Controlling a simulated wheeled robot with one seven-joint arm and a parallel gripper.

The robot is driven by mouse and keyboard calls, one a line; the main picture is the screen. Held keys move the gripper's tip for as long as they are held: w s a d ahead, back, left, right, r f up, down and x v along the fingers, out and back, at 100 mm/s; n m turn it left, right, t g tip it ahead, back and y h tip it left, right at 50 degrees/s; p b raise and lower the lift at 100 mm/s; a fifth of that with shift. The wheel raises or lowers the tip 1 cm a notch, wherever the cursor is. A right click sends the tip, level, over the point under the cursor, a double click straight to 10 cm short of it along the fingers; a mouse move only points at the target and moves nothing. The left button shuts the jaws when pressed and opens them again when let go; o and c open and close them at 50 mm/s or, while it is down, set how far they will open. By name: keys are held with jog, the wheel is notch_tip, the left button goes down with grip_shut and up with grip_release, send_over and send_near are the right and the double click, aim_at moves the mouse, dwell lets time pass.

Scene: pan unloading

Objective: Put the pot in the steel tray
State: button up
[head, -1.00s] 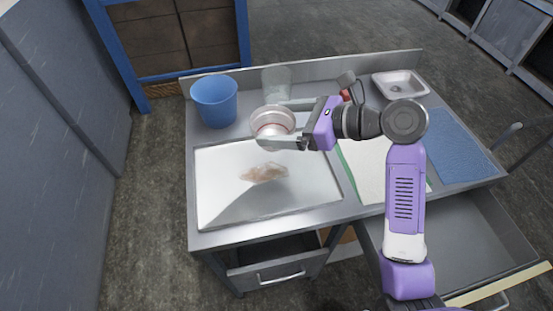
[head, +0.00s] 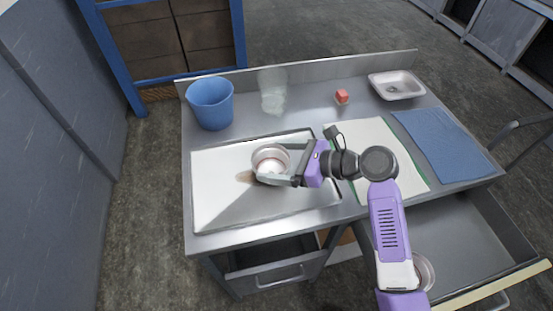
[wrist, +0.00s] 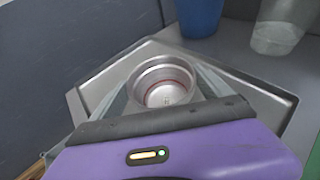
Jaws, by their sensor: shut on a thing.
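The pot (head: 270,160) is a small round steel vessel with a reddish band inside. My gripper (head: 272,163) is shut on the pot, with one finger on each side of it. The pot is upright over the steel tray (head: 225,205), a wide shallow tray on the left of the table. In the wrist view the pot (wrist: 163,84) sits between the two fingers, with the tray rim (wrist: 265,90) around it. I cannot tell whether its base touches the tray floor; the fingers and pot hide the spot below.
A blue bucket (head: 211,103) and a clear container (head: 273,92) stand behind the tray. A red block (head: 342,97) and a small white tray (head: 397,86) are at the back right. A white board (head: 400,160) and blue cloth (head: 443,143) lie on the right. An open drawer (head: 465,235) juts out at the front right.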

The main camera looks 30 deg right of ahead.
jog(key=shift+f, duration=0.1)
jog(key=o, duration=1.2)
jog(key=shift+c, duration=0.2)
jog(key=shift+d+r, duration=0.1)
jog(key=shift+r, duration=0.1)
jog(key=v, duration=1.2)
jog(key=shift+f, duration=0.15)
